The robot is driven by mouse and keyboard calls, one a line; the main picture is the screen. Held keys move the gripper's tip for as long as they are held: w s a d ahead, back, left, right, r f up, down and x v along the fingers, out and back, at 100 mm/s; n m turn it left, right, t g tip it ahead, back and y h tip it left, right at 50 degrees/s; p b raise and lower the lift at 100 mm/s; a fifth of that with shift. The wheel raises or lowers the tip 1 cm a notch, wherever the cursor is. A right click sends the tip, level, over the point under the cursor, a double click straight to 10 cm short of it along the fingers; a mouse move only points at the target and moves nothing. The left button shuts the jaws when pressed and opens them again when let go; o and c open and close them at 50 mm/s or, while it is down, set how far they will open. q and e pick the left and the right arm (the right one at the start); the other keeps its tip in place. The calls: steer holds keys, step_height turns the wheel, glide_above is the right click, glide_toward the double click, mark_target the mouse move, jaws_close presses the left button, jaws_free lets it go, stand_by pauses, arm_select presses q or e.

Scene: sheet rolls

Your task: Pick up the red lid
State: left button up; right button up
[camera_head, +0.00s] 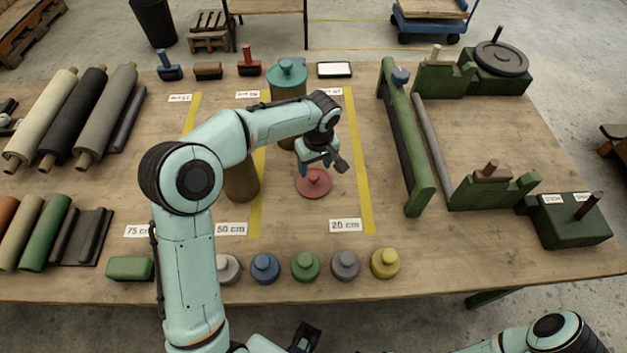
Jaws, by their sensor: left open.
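The red lid (314,187) is a flat round disc with a small knob on top. It lies on the wooden table between two yellow strips. My left gripper (322,167) is open and close above the lid, at its far side, with the jaws partly hidden by the wrist. I cannot tell whether a finger touches the lid.
A teal-lidded canister (287,75) stands behind my left wrist. A brown cylinder (241,182) is partly behind my arm. Several knobbed weights, including a yellow one (385,263), line the front edge. A green roller frame (405,140) stands to the right.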

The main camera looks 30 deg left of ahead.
mark_target(314, 176)
arm_select(q)
steer(key=f, duration=0.5)
steer(key=shift+w+a+f, duration=0.15)
steer(key=shift+a+f, duration=0.05)
steer(key=shift+f, duration=0.15)
steer(key=c, duration=1.1)
